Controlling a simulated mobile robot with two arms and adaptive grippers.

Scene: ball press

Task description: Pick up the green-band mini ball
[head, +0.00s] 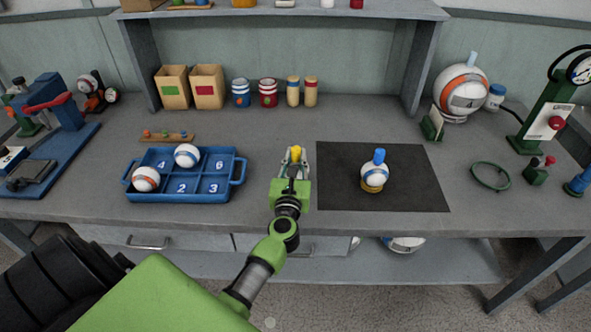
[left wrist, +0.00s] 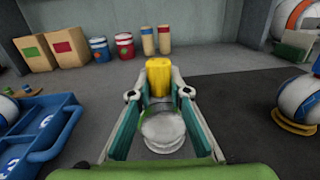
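The blue tray (head: 237,173) holds an orange-banded ball (head: 146,179) at front left and another white ball (head: 187,155) with a dark band at the back. A blue-topped, blue-banded ball (head: 374,173) stands on a yellow ring on the black mat (head: 425,193). My right gripper is not in view.
Two card boxes (head: 190,87), striped cans (head: 254,93) and two tan cylinders (head: 301,92) stand at the back. A green ring (head: 490,176) and a gauge stand (head: 548,110) are on the right. A blue press (head: 58,115) stands left. Clear table lies behind the gripper.

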